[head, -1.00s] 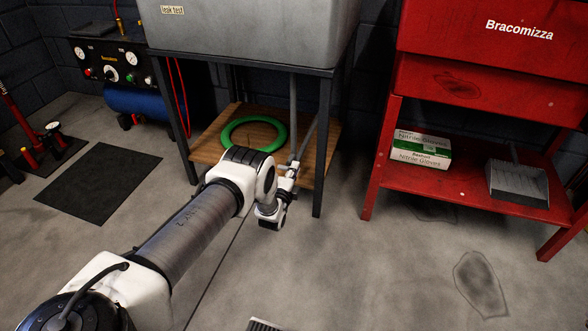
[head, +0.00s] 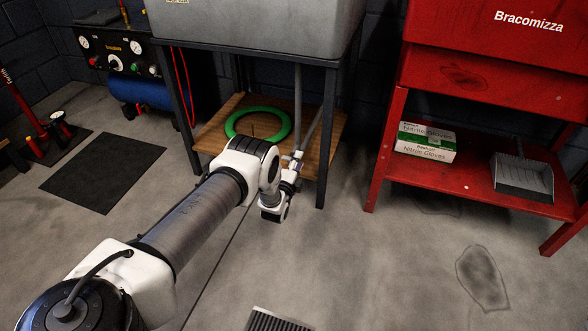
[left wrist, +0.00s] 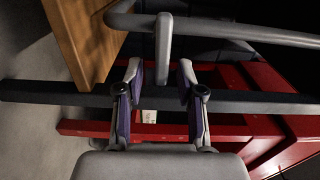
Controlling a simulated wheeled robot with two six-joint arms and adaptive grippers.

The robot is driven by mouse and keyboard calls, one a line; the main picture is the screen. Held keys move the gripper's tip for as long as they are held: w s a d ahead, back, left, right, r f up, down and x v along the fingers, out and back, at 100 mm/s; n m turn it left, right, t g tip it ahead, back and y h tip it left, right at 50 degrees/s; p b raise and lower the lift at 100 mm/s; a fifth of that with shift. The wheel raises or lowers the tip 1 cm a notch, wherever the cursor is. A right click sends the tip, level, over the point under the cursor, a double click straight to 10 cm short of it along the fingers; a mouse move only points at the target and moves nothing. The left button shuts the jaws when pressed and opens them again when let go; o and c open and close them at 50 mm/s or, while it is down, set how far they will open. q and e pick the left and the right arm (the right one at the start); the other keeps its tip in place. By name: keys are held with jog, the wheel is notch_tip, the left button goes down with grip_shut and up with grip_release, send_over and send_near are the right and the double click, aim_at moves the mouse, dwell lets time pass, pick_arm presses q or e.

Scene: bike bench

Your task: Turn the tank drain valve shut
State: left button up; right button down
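The grey tank (head: 265,30) stands on a dark metal frame. A grey drain pipe (head: 309,128) slopes below it, and it also shows in the left wrist view (left wrist: 235,32). In that view the grey valve lever (left wrist: 164,52) hangs from the pipe. My left gripper (left wrist: 160,74) is open, its fingers on either side of the lever's lower end, with a gap visible on both sides. In the head view the left gripper (head: 294,163) is small beside the frame's front right leg, and the lever cannot be made out there. My right gripper is not in view.
The frame's dark leg (head: 327,140) stands close to the left gripper. A wooden shelf (head: 212,138) holds a green ring (head: 284,124). A red cart (head: 470,183) with glove boxes (head: 427,142) and a dustpan (head: 523,178) stands right. The floor between is clear.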

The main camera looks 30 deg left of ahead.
pick_arm(q)
jog(key=v, duration=1.1)
jog(key=shift+s, duration=0.2)
